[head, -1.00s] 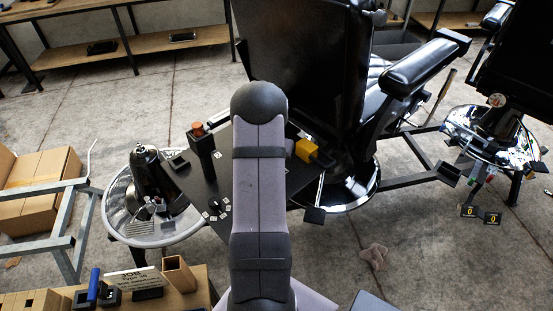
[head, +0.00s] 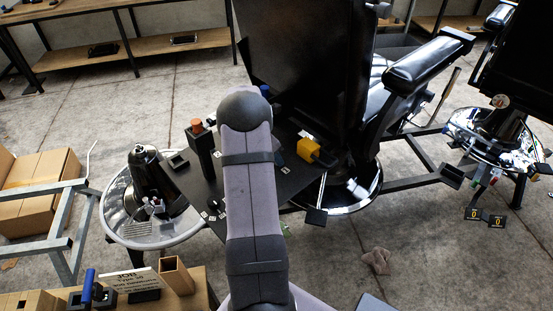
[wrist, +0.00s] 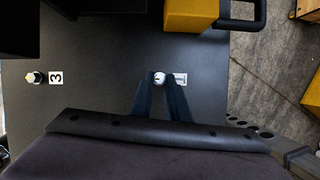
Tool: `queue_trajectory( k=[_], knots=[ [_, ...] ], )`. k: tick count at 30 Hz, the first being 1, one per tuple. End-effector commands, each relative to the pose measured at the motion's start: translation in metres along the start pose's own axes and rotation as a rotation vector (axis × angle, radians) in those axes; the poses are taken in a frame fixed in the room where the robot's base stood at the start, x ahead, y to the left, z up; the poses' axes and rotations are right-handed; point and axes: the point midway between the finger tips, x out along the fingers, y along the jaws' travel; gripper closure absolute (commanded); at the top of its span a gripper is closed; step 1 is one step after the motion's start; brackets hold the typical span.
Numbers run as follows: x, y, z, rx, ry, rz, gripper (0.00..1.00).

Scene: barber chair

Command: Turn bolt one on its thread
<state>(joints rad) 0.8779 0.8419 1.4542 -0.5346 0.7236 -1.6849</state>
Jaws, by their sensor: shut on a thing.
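A pale bolt head, bolt one (wrist: 159,76), stands on the black plate (wrist: 95,45) in the wrist view, beside a small white label (wrist: 181,78) that I cannot read clearly. My gripper (wrist: 160,84) is shut on this bolt, with its dark fingertips on either side of the head. The thread is hidden. A second bolt (wrist: 35,77) stands to the left, beside a label marked 3. In the head view the plate (head: 208,178) is behind the barber chair, and my arm hides the gripper and the held bolt.
A yellow block with a black handle (wrist: 190,14) sits close beyond the gripper; it also shows in the head view (head: 308,149). A black post with an orange top (head: 201,143) rises from the plate. The chair back (head: 300,80) stands close behind it.

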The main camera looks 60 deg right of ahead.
Motion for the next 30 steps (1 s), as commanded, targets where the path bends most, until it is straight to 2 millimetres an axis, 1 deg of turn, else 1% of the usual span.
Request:
queue_trajectory(
  k=[6,15,21,30],
  knots=[
    [0.0002,0.0032,-0.0005,0.18,0.001,-0.074,1.0],
    [0.0006,0.0046,0.0001,0.361,0.002,-0.151,1.0],
    [0.0006,0.0053,0.0002,0.424,0.002,-0.175,1.0],
    [0.0005,0.0054,0.0003,0.447,0.003,-0.185,1.0]
  ],
)
